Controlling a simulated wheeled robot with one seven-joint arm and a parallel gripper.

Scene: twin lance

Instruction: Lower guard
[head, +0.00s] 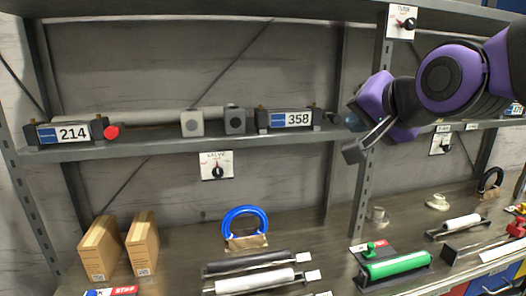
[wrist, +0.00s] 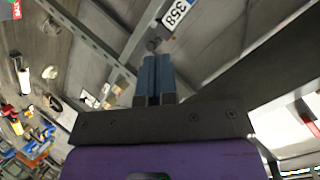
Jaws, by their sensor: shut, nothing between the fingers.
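No part is marked as a guard, and I cannot tell which piece it is. On the upper shelf, a dark unit labelled 214 (head: 70,132) with a red knob (head: 112,132) stands at the left. A unit labelled 358 (head: 290,119) stands nearer the middle; its label (wrist: 176,13) also shows in the wrist view. A pale bar (head: 150,117) and two small blocks (head: 192,123) lie between them. My gripper (head: 350,121) is just right of the 358 unit. In the wrist view its blue fingers (wrist: 155,72) are together and empty, their tips close to a small dark round part (wrist: 153,44).
A shelf upright (head: 366,190) stands close below my gripper. The lower shelf holds two cardboard boxes (head: 143,243), a blue ring (head: 245,222), dark and white rollers (head: 255,281) and a green roller (head: 397,265). A valve dial (head: 217,168) hangs under the upper shelf.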

